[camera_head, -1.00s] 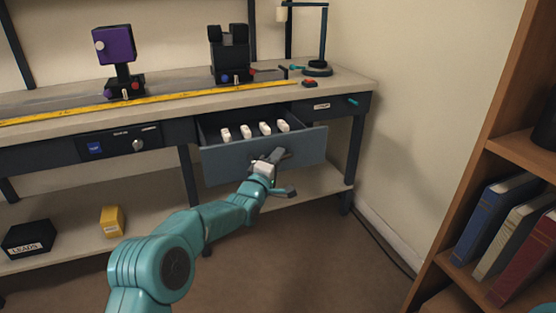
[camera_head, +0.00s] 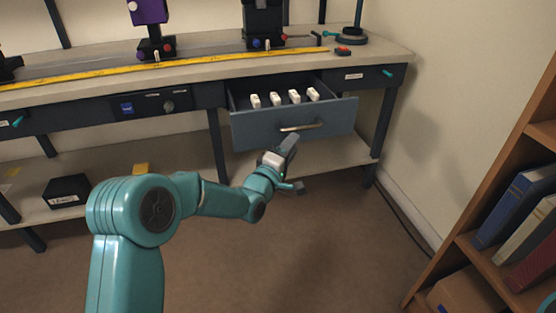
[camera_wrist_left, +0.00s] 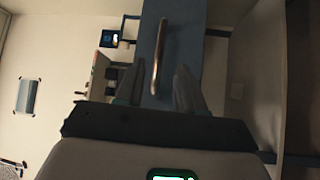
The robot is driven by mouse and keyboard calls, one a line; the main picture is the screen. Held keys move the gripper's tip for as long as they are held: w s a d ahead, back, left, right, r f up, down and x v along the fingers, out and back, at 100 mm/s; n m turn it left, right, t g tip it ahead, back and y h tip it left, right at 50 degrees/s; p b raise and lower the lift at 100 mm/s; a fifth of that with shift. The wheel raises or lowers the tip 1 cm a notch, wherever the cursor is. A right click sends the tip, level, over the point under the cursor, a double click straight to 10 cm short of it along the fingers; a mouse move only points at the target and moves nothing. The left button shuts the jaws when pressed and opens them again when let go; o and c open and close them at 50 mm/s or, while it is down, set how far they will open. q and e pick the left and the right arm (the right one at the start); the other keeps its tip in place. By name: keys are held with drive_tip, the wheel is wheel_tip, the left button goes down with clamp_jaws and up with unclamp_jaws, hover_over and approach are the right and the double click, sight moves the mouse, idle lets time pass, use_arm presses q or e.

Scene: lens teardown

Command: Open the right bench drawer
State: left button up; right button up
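The right bench drawer (camera_head: 262,132) is pulled out, with its blue-grey front well forward of the bench and several small white items (camera_head: 294,97) inside. Its bar handle (camera_head: 302,127) is bare in the head view. My left gripper (camera_head: 291,167) is open and empty, below and in front of the handle, apart from it. In the left wrist view the handle (camera_wrist_left: 160,58) shows beyond and between the two spread fingers (camera_wrist_left: 157,92), with the drawer front (camera_wrist_left: 186,35) behind it. My right gripper is not in view.
The bench top (camera_head: 205,70) carries a yellow ruler (camera_head: 90,73) and devices on stands. A black box (camera_head: 67,191) lies on the lower shelf. A wooden bookshelf (camera_head: 478,205) with books stands at the right. The floor (camera_head: 320,255) before the drawer is clear.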

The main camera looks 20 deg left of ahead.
use_arm(q)
drive_tip(key=v, duration=0.6)
drive_tip(key=shift+s+p, duration=0.45)
drive_tip(key=shift+a, duration=0.1)
